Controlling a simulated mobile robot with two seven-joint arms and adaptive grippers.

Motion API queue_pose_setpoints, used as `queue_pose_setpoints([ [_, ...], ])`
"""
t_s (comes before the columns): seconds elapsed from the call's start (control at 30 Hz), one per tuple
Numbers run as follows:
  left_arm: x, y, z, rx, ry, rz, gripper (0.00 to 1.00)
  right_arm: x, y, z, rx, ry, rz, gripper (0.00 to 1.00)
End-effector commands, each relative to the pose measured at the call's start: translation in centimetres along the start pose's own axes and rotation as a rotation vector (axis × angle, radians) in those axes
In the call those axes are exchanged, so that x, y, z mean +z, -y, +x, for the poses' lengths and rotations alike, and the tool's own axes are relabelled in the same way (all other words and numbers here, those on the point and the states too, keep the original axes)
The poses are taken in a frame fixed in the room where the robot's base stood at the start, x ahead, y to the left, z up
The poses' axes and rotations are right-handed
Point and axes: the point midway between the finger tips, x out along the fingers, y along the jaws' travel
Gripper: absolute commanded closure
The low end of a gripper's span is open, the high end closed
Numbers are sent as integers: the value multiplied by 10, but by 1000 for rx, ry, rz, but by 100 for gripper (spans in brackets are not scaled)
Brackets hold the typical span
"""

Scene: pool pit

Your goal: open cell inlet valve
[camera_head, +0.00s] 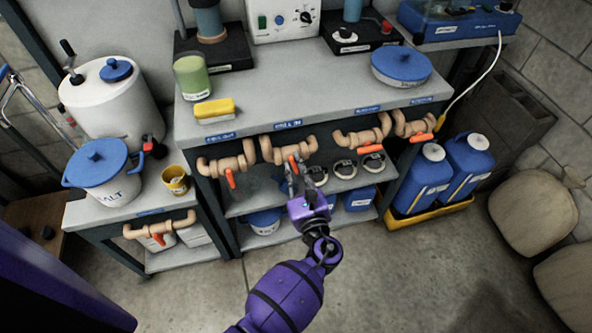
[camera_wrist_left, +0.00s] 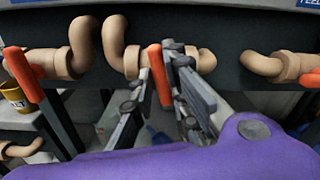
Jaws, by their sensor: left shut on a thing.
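The cell inlet valve (camera_head: 275,150) is a tan pipe fitting under the bench's front edge, below a blue label (camera_head: 288,124) that seems to read "CELL IN". Its orange handle (camera_head: 293,163) points down, and in the wrist view the handle (camera_wrist_left: 160,75) stands near upright in the picture, between the finger pads. My left gripper (camera_head: 292,178), seen close in the left wrist view (camera_wrist_left: 162,88), is shut on this handle. The gripper hides part of the handle's lower end. My right gripper is not in view.
A similar valve to the left has its handle (camera_head: 230,178) down; one to the right has its handle (camera_head: 370,149) sideways. Shelves with blue containers (camera_head: 360,198) lie behind the gripper. Blue jugs (camera_head: 420,178) stand right. The floor (camera_head: 400,270) in front is clear.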

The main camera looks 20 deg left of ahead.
Motion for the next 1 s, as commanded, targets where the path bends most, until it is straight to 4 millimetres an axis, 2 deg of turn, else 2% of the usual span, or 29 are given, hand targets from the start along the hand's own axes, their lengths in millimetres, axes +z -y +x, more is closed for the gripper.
queue_pose_setpoints([
  [0.03, -4, 1, -2, -6, -2, -42, 100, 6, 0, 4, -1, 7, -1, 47],
  [0.77, -4, 2, -2, -7, -4, -740, 100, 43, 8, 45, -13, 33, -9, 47],
  [1.0, -4, 2, -1, -7, -4, -965, 100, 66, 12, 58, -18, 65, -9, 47],
])
